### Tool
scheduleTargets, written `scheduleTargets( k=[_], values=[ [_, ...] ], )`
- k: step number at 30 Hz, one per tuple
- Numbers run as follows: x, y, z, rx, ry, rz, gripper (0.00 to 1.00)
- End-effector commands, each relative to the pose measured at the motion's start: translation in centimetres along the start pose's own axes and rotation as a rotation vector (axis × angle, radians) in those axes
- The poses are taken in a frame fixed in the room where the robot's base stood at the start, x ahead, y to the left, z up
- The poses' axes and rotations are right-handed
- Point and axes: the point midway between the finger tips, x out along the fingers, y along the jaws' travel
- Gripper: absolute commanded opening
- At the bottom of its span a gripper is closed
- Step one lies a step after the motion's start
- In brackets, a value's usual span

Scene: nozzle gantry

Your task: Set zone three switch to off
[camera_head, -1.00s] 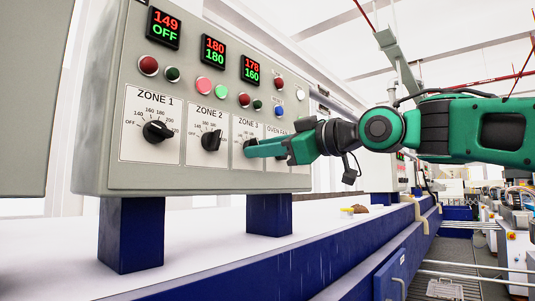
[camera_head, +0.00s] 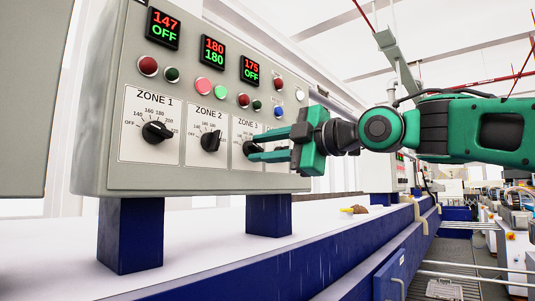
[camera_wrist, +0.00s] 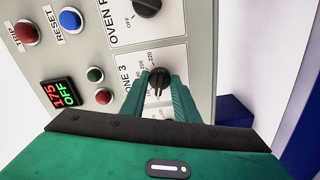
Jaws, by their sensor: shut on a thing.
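The zone three switch (camera_wrist: 159,77) is a black rotary knob on a white plate labelled ZONE 3 (camera_head: 246,125). It also shows in the head view (camera_head: 250,148), partly hidden by the fingers. My green gripper (camera_head: 253,152) reaches in from the right, with its two fingers shut on the knob's sides. In the wrist view, the fingertips (camera_wrist: 160,84) stand on either side of the knob. The zone three display (camera_head: 250,70) reads 175 in red and OFF in green. Part of the dial scale is hidden by my gripper.
The zone 1 knob (camera_head: 156,131) and zone 2 knob (camera_head: 211,141) sit to the left on the same grey panel (camera_head: 90,150). The oven fan knob (camera_wrist: 147,6) is beside zone three. Lamps and push buttons, including blue RESET (camera_wrist: 70,19), are above the dials.

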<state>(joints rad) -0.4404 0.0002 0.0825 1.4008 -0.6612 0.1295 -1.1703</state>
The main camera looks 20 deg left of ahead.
Motion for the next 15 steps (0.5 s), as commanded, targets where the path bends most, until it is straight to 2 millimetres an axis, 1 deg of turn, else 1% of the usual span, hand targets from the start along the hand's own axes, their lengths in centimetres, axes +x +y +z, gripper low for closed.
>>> scheduleTargets(
  k=[6, 15],
  values=[
    [0.02, 0.18, 0.06, -0.050, -0.001, 0.005, 0.05],
    [0.03, 0.14, 0.04, -0.063, -0.001, 0.004, 0.05]
  ],
)
